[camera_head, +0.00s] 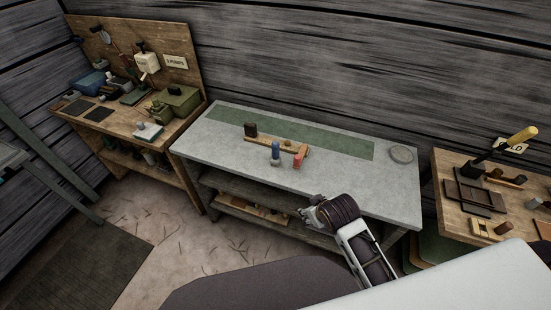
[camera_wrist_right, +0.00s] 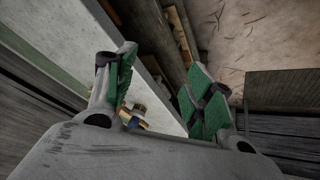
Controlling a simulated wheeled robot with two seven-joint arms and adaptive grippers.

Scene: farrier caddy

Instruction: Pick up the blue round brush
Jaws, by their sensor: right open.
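The blue round brush (camera_head: 276,152) stands on the grey workbench (camera_head: 350,182), near its front edge, in the head view. A red-topped piece (camera_head: 297,161) stands to its right, in front of a wooden strip. My right gripper (camera_head: 309,213) is in front of the bench's front edge, to the right of the brush and apart from it. In the right wrist view its green-padded fingers (camera_wrist_right: 160,92) are spread with nothing between the tips. A small wooden and blue item (camera_wrist_right: 133,118) shows low behind the left finger, partly hidden; I cannot tell what it is. My left gripper is not in view.
A dark block (camera_head: 250,130) stands at the wooden strip's left end. A green mat (camera_head: 330,143) lies along the bench's back, and a ring (camera_head: 401,154) lies at its right. A tool bench (camera_head: 185,125) stands left, and a wooden table (camera_head: 455,195) stands right.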

